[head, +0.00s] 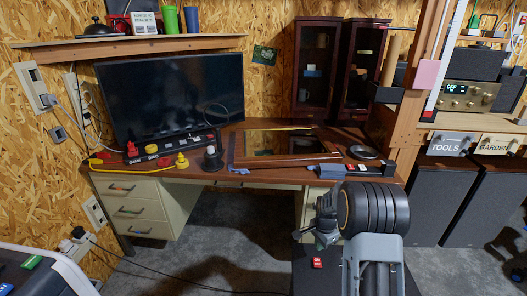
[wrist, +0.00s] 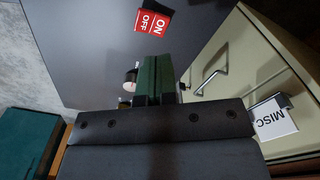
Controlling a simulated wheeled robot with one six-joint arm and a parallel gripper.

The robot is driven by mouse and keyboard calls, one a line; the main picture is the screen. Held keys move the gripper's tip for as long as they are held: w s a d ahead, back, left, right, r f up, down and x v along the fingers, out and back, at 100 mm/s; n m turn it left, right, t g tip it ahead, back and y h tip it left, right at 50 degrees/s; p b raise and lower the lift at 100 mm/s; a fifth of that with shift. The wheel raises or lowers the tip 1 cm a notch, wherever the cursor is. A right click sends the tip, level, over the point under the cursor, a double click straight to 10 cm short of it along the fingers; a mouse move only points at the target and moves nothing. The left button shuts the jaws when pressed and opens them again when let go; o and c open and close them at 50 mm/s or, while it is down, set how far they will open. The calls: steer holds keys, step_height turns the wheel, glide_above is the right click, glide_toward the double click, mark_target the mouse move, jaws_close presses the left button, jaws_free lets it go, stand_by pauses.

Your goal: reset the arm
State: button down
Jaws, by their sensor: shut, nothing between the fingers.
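My arm rises at the lower right of the head view, folded in front of the desk. My gripper (wrist: 157,72) is shut and empty, its dark green fingers together in the wrist view. In the head view my gripper (head: 318,232) shows only in part, left of the thick black wrist joint, and its fingertips are hard to make out. It is in the air before the desk's front edge, apart from the desk (head: 230,178).
A red ON/OFF label (wrist: 152,21) lies below my gripper on a dark surface. A cream drawer cabinet with a MISC tag (wrist: 272,118) stands close on the right in the wrist view. The desk carries a monitor (head: 172,95) and a framed panel (head: 280,146). Grey floor is open at left.

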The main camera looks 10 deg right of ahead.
steer(key=shift+s+n, duration=0.1)
steer(key=shift+n, duration=0.3)
steer(key=s+a+r+n+t+p, duration=0.1)
steer(key=s+a+r+n+p, duration=0.2)
steer(key=r, duration=1)
steer(key=s+a+r+n+t+p, duration=0.1)
steer(key=s+a+r+n+p, duration=0.3)
steer(key=s+r+p, duration=0.5)
steer(key=s+a+r+n+t+p, duration=0.1)
steer(key=s+a+r+n+p, duration=0.2)
steer(key=r, duration=1.4)
steer(key=s+n+p, duration=0.3)
steer(key=s+p, duration=0.1)
steer(key=s, duration=0.1)
steer(key=shift+s+a+r+t, duration=0.25)
steer(key=shift+s+a+t, duration=0.05)
steer(key=shift+a, duration=0.1)
